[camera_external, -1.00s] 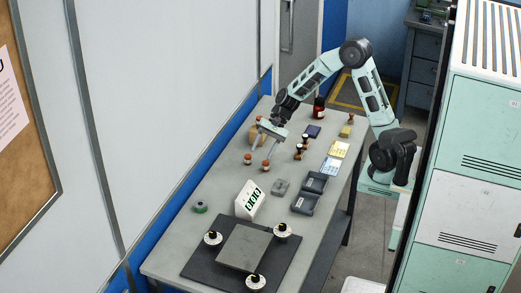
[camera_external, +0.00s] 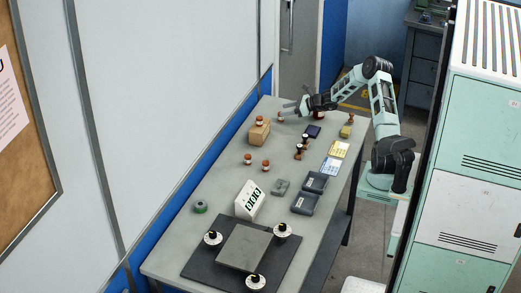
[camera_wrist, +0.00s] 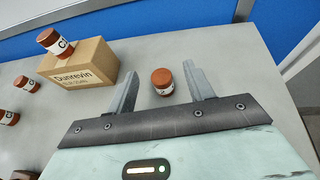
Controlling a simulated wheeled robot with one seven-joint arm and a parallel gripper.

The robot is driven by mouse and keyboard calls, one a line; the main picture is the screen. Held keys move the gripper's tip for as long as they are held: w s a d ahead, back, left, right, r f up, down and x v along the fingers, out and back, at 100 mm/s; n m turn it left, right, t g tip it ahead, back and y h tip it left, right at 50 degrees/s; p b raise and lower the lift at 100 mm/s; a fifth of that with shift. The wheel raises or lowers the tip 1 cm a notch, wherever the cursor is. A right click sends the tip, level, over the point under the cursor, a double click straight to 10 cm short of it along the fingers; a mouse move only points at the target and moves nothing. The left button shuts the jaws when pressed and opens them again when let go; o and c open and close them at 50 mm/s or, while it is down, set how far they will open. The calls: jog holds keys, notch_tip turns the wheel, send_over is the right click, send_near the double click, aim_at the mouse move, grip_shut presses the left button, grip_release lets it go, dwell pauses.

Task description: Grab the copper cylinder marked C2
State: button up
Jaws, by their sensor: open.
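A copper cylinder with a white label (camera_wrist: 162,81) stands on the table between my open fingers in the wrist view; it also shows in the external view (camera_external: 281,117). My gripper (camera_wrist: 160,70) is open, with one finger on each side of the cylinder and no clear contact. Its label is not readable. Another copper cylinder (camera_wrist: 48,37) stands on a cardboard box (camera_wrist: 80,65); its label shows a C, with the digit unclear. Two more copper cylinders (camera_external: 248,159) (camera_external: 266,165) stand nearer the camera. I cannot tell which one is C2.
Dark bottles (camera_external: 304,139), grey trays (camera_external: 315,182) and a white sign (camera_external: 249,200) stand along the table (camera_external: 215,175). A blue-based wall (camera_wrist: 180,20) runs close behind the cylinder. The table around the cylinder is mostly clear.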

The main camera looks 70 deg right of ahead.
aim_at(276, 122)
jog(key=shift+f, duration=0.7)
jog(key=shift+f+p+x, duration=0.2)
jog(key=shift+p+x, duration=0.05)
jog(key=shift+x, duration=1.15)
jog(key=shift+f+p+x, duration=0.15)
jog(key=shift+p+x, duration=0.1)
jog(key=shift+x, duration=1.1)
jog(key=shift+s, duration=0.15)
grip_shut()
